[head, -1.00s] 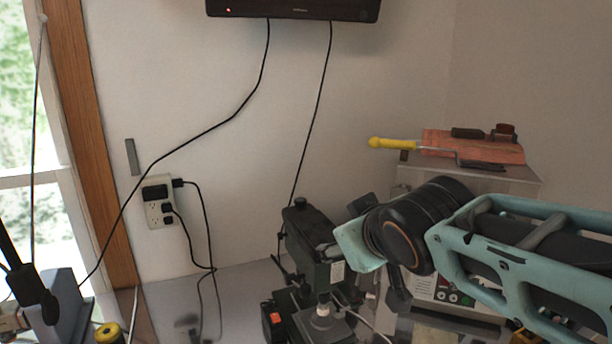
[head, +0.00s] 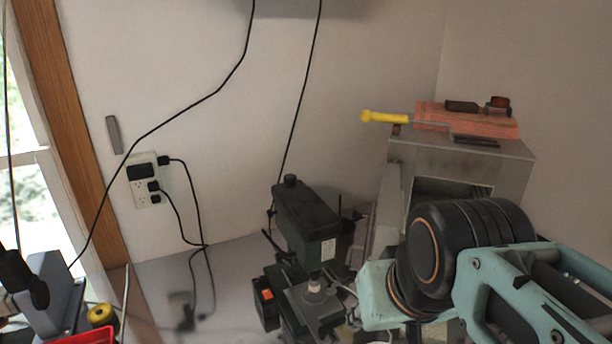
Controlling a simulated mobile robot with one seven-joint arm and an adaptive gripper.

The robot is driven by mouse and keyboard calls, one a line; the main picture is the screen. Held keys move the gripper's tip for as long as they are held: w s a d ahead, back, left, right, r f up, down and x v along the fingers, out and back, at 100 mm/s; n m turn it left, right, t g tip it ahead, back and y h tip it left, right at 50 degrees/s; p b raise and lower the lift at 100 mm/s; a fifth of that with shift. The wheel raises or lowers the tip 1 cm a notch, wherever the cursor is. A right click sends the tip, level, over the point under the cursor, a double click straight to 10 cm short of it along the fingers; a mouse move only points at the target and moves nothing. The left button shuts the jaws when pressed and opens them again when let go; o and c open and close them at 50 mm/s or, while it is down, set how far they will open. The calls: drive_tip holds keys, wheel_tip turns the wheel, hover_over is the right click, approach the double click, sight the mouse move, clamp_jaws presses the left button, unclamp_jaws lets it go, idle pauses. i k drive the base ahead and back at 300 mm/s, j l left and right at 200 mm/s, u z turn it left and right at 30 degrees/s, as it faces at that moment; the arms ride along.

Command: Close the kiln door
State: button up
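The kiln (head: 490,150) is a grey metal box at the right of the head view. Its front shows a dark opening (head: 452,188), partly hidden by my arm. A pale upright panel (head: 386,212) at the left of the opening looks like the kiln door, swung open and seen nearly edge-on. Its lower part is hidden. My teal and black arm crosses the lower right, in front of the kiln. My gripper's fingers do not show, so I cannot tell whether they touch the door.
A dark green bench machine (head: 308,215) stands left of the kiln. A yellow-handled tool (head: 384,117) and orange-red bricks (head: 465,118) lie on the kiln top. A wall outlet (head: 145,178) with hanging black cables is at left. Some bare bench top (head: 240,260) shows between.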

sight(388, 228)
drive_tip(key=k+j+z, duration=0.15)
drive_tip(key=k, duration=0.25)
drive_tip(key=k+j+z, duration=0.1)
drive_tip(key=k+j, duration=0.2)
drive_tip(key=k+j+z, duration=0.15)
drive_tip(key=k, duration=0.4)
drive_tip(key=k+j+z, duration=0.3)
drive_tip(key=k, duration=0.35)
drive_tip(key=k+j+z, duration=0.15)
drive_tip(key=k+j, duration=0.35)
drive_tip(key=j, duration=0.15)
drive_tip(key=i+l+z, duration=0.1)
drive_tip(key=i, duration=0.4)
drive_tip(key=i+l+z, duration=0.15)
drive_tip(key=i, duration=0.4)
drive_tip(key=l, duration=0.05)
